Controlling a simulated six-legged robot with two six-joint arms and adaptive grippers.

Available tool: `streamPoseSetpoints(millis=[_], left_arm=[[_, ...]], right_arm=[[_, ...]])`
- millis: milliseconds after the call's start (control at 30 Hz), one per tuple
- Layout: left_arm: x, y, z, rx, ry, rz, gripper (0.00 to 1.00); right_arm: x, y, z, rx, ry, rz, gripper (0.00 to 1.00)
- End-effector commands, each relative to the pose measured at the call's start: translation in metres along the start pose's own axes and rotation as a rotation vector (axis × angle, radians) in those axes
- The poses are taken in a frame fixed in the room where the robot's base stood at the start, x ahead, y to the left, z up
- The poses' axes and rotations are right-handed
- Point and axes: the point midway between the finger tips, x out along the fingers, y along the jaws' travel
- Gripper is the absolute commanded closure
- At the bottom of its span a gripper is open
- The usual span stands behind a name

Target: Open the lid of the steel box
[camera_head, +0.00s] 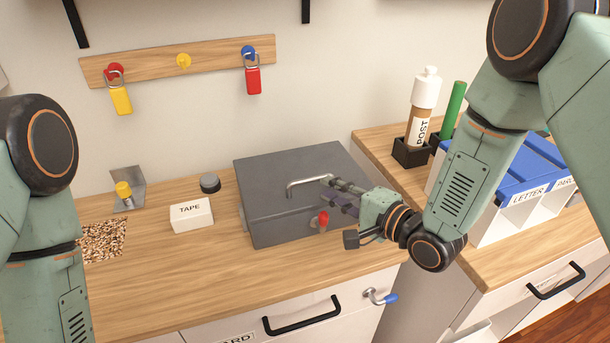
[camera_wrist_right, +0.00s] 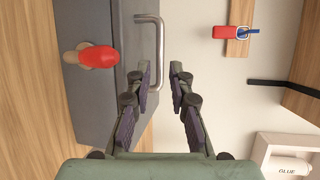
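The grey steel box (camera_head: 285,215) stands on the wooden counter with its lid (camera_head: 300,160) shut. A bent silver handle (camera_head: 305,183) sits on the lid, and a red-knobbed catch (camera_head: 322,219) is on the front. My right gripper (camera_head: 332,186) is at the right end of the handle. In the right wrist view the fingers (camera_wrist_right: 161,70) are apart, with the handle's bar (camera_wrist_right: 160,40) between their tips; a gap shows on each side. The red knob (camera_wrist_right: 98,57) also shows there. My left arm is at the left edge; its gripper is out of view.
A white TAPE box (camera_head: 192,216) and a dark round knob (camera_head: 210,183) stand left of the steel box. A blue-lidded letter sorter (camera_head: 530,210) and a POST bottle (camera_head: 422,110) are at the right. Padlocks hang on a wall rail (camera_head: 205,58).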

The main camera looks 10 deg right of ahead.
Motion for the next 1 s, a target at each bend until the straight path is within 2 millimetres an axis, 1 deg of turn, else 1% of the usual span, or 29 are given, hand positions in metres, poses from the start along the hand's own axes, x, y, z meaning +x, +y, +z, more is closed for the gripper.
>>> streamPoseSetpoints(millis=[133, 400, 500, 633, 900, 1000], left_arm=[[0.002, 0.0, 0.0, 0.0, -0.001, 0.0, 0.6], [0.005, 0.0, 0.001, 0.0, -0.001, 0.0, 0.6], [0.006, 0.0, 0.0, 0.0, -0.001, 0.0, 0.6], [0.006, 0.0, 0.0, 0.0, -0.001, 0.0, 0.6], [0.006, 0.0, 0.0, 0.0, -0.001, 0.0, 0.6], [0.006, 0.0, 0.0, 0.0, -0.001, 0.0, 0.6]], right_arm=[[0.014, 0.002, 0.0, -0.004, -0.002, 0.001, 0.79], [0.054, 0.002, 0.0, -0.003, -0.001, 0.001, 0.79], [0.064, 0.002, 0.0, -0.002, 0.0, 0.001, 0.79], [0.072, 0.002, 0.0, 0.0, 0.0, 0.002, 0.79], [0.075, 0.001, 0.0, 0.0, 0.0, 0.001, 0.79], [0.075, 0.001, 0.0, -0.001, 0.001, 0.001, 0.88]])
